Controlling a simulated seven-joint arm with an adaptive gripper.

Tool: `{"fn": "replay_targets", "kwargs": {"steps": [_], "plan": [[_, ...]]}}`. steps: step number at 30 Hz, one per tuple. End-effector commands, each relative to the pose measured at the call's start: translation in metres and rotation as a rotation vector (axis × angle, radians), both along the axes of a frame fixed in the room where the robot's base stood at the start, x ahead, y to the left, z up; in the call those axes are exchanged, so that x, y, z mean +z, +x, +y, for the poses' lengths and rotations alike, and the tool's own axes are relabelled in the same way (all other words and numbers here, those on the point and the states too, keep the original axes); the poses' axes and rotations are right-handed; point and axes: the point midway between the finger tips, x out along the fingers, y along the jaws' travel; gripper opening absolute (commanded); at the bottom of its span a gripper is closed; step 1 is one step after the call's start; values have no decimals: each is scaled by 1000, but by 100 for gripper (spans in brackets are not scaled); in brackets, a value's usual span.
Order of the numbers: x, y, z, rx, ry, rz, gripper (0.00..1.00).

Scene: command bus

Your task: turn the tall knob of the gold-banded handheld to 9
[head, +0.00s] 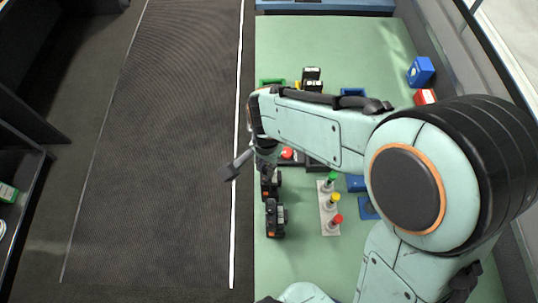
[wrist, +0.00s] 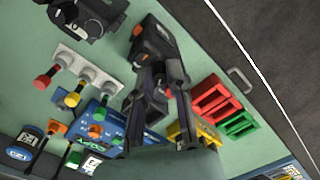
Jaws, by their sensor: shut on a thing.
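A black handheld (wrist: 150,38) with an orange patch lies on the green table under my gripper in the wrist view; it also shows beside my arm in the head view (head: 270,184). My gripper (wrist: 162,80) is shut at the end of this handheld, on what appears to be its knob. The fingers hide the knob, so its height and the number it points to cannot be read. A second black handheld (head: 275,218) lies nearer in the head view and at the upper left of the wrist view (wrist: 84,14). I cannot make out a gold band on either.
A pale plate with green, yellow and red knobs (head: 329,208) is right of the handhelds. Red (wrist: 215,98) and green (wrist: 240,124) holders stand beside my gripper in the wrist view. Blue and red blocks (head: 421,71) sit at the right edge.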

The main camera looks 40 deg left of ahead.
Motion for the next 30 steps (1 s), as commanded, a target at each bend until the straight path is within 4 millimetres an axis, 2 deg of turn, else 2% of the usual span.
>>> {"fn": "replay_targets", "kwargs": {"steps": [12, 13, 15, 16, 25, 30], "plan": [[-1, -1, -1, -6, -4, 3, 0], [-1, -1, -1, -5, -4, 3, 17], [-1, -1, -1, -5, -4, 3, 39], [-1, -1, -1, -5, -4, 2, 41], [1, 0, 0, -6, -1, 1, 41], [23, 1, 0, -7, 4, -3, 41]]}}
